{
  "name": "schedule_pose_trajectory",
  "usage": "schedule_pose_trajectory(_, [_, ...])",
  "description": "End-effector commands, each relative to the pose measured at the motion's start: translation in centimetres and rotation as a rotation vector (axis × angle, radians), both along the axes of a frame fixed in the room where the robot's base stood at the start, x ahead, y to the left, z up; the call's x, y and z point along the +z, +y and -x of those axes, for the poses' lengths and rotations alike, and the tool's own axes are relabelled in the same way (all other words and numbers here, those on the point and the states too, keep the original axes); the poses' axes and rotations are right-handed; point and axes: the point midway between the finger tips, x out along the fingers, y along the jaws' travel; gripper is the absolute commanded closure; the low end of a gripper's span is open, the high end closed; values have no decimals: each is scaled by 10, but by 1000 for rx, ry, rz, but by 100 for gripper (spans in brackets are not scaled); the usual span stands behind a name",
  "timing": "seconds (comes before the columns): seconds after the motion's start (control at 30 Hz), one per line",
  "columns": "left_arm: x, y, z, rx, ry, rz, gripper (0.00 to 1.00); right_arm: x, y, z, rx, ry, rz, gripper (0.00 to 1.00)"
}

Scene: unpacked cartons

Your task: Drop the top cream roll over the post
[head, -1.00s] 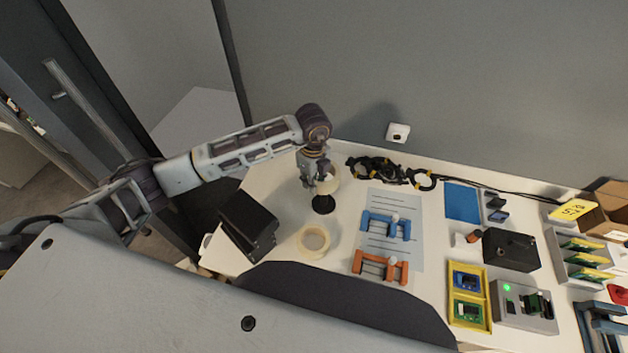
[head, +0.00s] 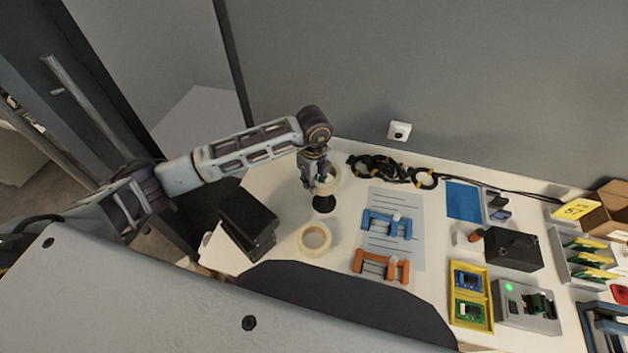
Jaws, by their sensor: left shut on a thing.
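A cream roll (head: 332,184) is in my left gripper (head: 318,183), whose fingers are shut on its near left side. The roll is held just above a round black base (head: 324,204). The post itself is hidden behind the roll and the fingers, so I cannot tell whether the roll is around it. A second cream roll (head: 303,238) lies flat on the white table (head: 285,200), nearer to me and apart from the gripper. My right gripper is out of view.
Black boxes (head: 246,222) stand at the table's left edge. Coiled black cables (head: 378,168) lie behind, near the wall. Blue (head: 388,226) and orange (head: 381,265) clamp-like frames are to the right. Bare table lies left of the base.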

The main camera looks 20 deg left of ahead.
Motion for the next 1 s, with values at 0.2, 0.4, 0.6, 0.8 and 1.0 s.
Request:
schedule_pose_trajectory(0.2, [-15,0,0,0,0,1,100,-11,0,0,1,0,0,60])
schedule_pose_trajectory(0.4, [-21,0,0,0,-1,0,100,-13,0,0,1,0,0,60])
schedule_pose_trajectory(0.6, [-21,0,0,0,-1,0,100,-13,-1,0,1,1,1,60])
schedule_pose_trajectory(0.8, [-26,0,0,0,-1,0,100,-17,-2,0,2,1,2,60])
schedule_pose_trajectory(1.0, [-30,0,0,0,-1,0,100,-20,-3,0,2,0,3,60])
